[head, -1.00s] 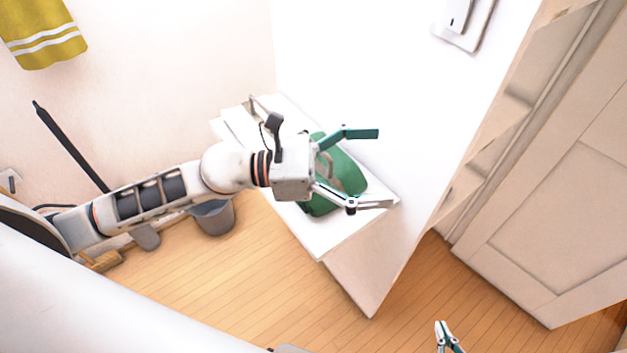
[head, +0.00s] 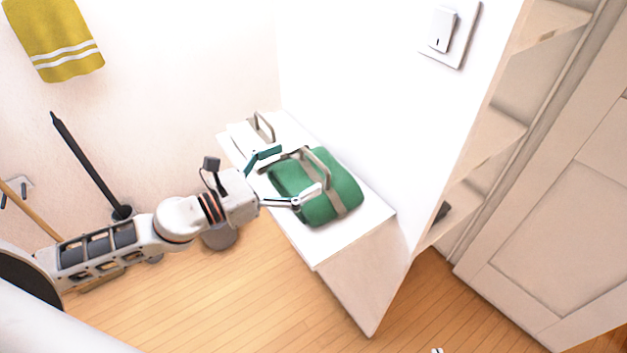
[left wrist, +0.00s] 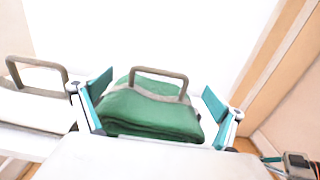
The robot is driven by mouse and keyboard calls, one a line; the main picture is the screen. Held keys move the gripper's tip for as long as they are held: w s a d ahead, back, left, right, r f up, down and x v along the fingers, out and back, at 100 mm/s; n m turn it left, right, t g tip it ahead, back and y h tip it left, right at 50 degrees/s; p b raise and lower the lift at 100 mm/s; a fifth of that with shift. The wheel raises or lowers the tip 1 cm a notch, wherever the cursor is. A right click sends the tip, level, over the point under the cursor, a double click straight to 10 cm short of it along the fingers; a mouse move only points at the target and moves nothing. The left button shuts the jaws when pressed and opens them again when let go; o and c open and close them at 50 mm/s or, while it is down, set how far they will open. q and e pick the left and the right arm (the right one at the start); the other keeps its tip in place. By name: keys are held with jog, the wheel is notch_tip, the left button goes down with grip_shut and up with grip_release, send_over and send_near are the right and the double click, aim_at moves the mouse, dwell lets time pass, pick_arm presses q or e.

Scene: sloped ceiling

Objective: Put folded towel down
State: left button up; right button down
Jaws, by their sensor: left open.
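The folded green towel (head: 349,188) lies on the white top of a low cabinet (head: 375,215). A grey-beige band with a raised handle (head: 318,160) goes around it. My left gripper (head: 290,174) is open at the towel's left side in the head view, fingers apart and not closed on it. In the left wrist view the towel (left wrist: 150,118) shows between and beyond the two spread fingers (left wrist: 157,95). Whether a finger touches it I cannot tell. Only a tiny tip of my right gripper (head: 437,350) shows at the bottom edge of the head view.
Another grey-beige handle (head: 264,126) stands on the cabinet's far end. A white wall rises along its right side. A grey bin (head: 220,240) is on the wood floor to the left. A yellow towel (head: 55,40) hangs at upper left. Open shelves (head: 490,140) are at right.

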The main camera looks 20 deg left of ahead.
aim_at(314, 156)
pick_arm(q)
jog(key=p+x, duration=0.1)
jog(key=x, duration=0.3)
jog(key=shift+w+d+f, duration=0.2)
jog(key=shift+w+d, duration=0.05)
jog(key=shift+d, duration=0.1)
jog(key=shift+w+f, duration=0.1)
jog(key=shift+f, duration=0.05)
jog(key=c, duration=1.6)
jog(key=shift+c, duration=1.3)
jog(key=shift+r, duration=0.2)
